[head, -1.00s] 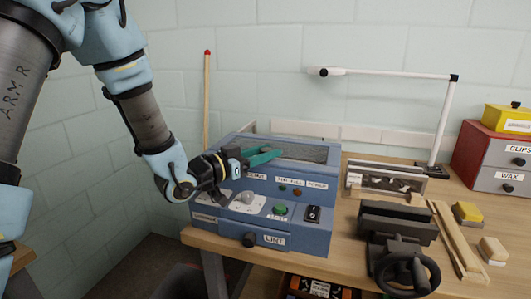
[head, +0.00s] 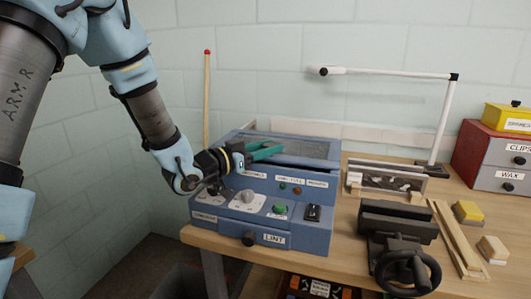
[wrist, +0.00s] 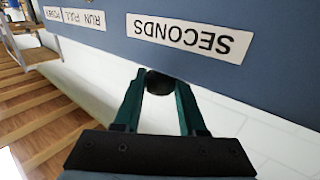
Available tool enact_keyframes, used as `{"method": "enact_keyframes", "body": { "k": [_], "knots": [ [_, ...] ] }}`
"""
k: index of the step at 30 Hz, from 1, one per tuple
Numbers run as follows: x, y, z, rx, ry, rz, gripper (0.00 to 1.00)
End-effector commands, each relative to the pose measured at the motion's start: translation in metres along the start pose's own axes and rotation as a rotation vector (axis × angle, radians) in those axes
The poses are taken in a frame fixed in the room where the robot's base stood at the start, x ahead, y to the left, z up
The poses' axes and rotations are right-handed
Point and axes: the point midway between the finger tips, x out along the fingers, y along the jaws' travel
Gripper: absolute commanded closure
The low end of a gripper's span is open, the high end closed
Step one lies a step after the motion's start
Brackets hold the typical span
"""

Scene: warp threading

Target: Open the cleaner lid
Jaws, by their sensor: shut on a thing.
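The cleaner (head: 262,238) is a blue box on the left part of the workbench. Its lid (head: 295,148) has a grey mesh window on top, and its front edge looks slightly raised with a thin dark gap under it. My gripper (head: 270,150) reaches in from the left at the lid's front edge. In the wrist view its teal fingers (wrist: 161,95) are shut on a round black knob (wrist: 160,82), beside the blue face with the SECONDS label (wrist: 193,36). The fingers hide part of the knob.
The cleaner's front has dials, a green button (head: 280,208), a black switch (head: 313,212) and a LINT drawer knob (head: 249,239). A dark vise (head: 396,225) and a clear-sided box (head: 388,181) stand to the right. A white lamp arm (head: 385,72) spans behind.

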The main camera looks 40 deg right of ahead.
Motion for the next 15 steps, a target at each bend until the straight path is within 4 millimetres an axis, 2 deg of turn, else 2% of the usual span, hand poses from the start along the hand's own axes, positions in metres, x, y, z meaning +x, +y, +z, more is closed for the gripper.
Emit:
{"method": "enact_keyframes", "body": {
  "k": [4,13,14,15],
  "knots": [
    [0.0154,-0.0100,0.0014,0.001,0.001,0.000,1.00],
    [0.0165,-0.0109,0.0009,-0.001,-0.002,0.000,1.00],
    [0.0165,-0.0109,0.0009,-0.001,-0.002,0.000,0.56],
    [0.0165,-0.0109,0.0009,-0.001,-0.002,-0.001,0.52]
  ]
}}
